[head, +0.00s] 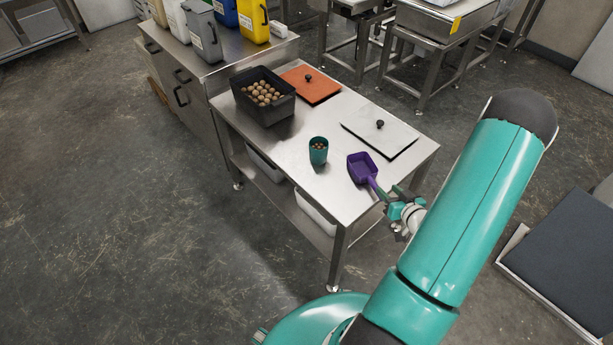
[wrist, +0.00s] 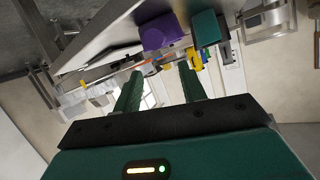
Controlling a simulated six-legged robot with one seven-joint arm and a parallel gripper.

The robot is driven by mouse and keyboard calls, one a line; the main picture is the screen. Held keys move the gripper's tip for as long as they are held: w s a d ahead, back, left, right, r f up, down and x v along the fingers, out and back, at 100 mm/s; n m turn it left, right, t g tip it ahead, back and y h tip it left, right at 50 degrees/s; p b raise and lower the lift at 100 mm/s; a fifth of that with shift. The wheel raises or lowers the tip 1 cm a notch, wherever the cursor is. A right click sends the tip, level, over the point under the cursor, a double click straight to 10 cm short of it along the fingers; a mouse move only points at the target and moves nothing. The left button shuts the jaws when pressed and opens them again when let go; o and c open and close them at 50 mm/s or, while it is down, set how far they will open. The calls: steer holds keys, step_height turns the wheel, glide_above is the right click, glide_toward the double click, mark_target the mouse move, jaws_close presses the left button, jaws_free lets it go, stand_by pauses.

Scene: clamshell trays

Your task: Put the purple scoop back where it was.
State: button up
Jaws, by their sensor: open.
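The purple scoop (head: 362,167) rests on the steel table near its front right edge, with its handle pointing towards my gripper (head: 392,198). In the wrist view the scoop (wrist: 160,32) shows beyond the fingers, at the top. My gripper (wrist: 160,78) is open, its two green fingers apart. Nothing shows clearly held between them. I cannot tell whether the handle's end touches a finger. A teal cup (head: 318,151) with brown nuts or balls in it stands left of the scoop. It also shows in the wrist view (wrist: 206,28).
A black tray (head: 286,107) of brown balls stands at the table's back left. The table (head: 270,155) is bare at front left. Several jugs stand on the cabinet behind.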

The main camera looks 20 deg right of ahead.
steer(key=w+a+r+n+g+h, duration=0.1)
steer(key=w+a+r+n+g, duration=0.15)
steer(key=w+r, duration=0.65)
steer(key=a+r+g+h, duration=0.1)
steer(key=a+r, duration=0.2)
steer(key=r, duration=0.4)
steer(key=a+r+g+h, duration=0.1)
steer(key=a+r+g, duration=0.1)
steer(key=a+r, duration=0.35)
steer(key=s+a+r+g+y, duration=0.1)
steer(key=s+a+r+y, duration=0.1)
steer(key=s+a+r, duration=0.5)
steer(key=s+a+r+g+y, duration=0.2)
steer(key=s+a+r, duration=0.5)
steer(key=s+a, duration=0.4)
steer(key=a, duration=0.4)
steer(key=shift+s+a+r, duration=0.15)
steer(key=shift+s+a, duration=0.15)
